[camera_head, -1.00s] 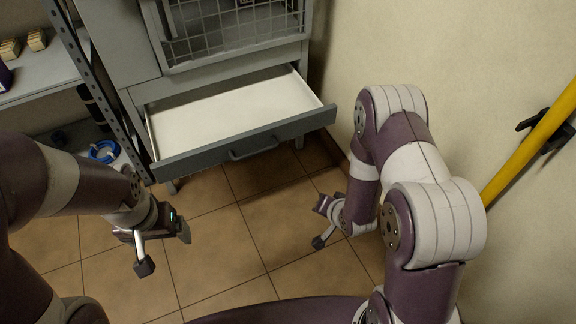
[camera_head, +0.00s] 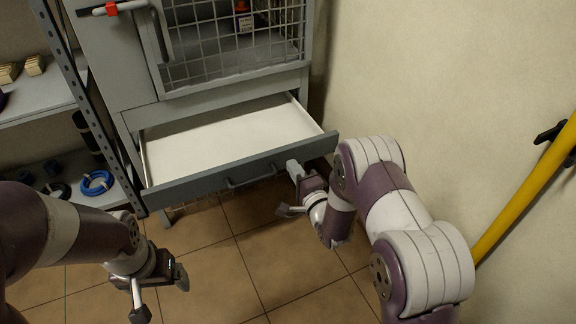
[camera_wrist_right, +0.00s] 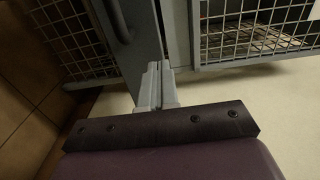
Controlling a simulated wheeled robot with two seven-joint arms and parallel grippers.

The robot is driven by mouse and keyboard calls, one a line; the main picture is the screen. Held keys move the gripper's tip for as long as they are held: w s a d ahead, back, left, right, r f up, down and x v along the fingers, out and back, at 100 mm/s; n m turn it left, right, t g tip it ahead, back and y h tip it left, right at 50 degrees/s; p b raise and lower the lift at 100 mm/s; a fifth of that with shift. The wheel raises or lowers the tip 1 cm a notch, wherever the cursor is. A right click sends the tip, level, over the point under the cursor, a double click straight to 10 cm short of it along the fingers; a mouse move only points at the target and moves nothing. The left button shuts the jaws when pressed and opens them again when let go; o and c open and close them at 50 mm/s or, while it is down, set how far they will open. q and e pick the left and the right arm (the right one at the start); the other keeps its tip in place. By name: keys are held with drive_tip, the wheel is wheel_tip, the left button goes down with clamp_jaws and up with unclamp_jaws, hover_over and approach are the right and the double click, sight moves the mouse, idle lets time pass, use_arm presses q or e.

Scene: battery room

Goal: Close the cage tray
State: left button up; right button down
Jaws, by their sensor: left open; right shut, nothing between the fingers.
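The cage tray (camera_head: 165,188) is a grey drawer with a white floor, pulled out below the mesh door of a grey cabinet. Its bar handle (camera_head: 250,179) is on the front panel. My right gripper (camera_head: 293,168) is shut and empty, with its fingertips at the right part of the tray front. In the right wrist view the closed fingers (camera_wrist_right: 155,88) are close to the grey front panel (camera_wrist_right: 135,38); I cannot tell whether they touch. My left gripper (camera_head: 181,277) is open and empty, low over the floor, apart from the tray.
The cabinet's mesh door (camera_head: 225,55) is above the tray. A shelf rack (camera_head: 50,95) with a blue ring (camera_head: 97,183) stands at the left. A wall (camera_head: 430,80) with a yellow rail (camera_head: 530,185) bounds the right. The tiled floor (camera_head: 225,275) in front is clear.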

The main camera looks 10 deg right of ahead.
sight(283, 152)
drive_tip(key=b+x, duration=0.1)
drive_tip(key=x, duration=0.2)
drive_tip(key=shift+w+a+f+b, duration=0.1)
drive_tip(key=shift+w+f+b, duration=0.05)
drive_tip(key=shift+w+b, duration=0.15)
use_arm(q)
wheel_tip(283, 152, down, 2)
drive_tip(key=shift+f, duration=0.15)
use_arm(e)
drive_tip(key=shift+w, duration=0.3)
drive_tip(key=shift+a, duration=0.1)
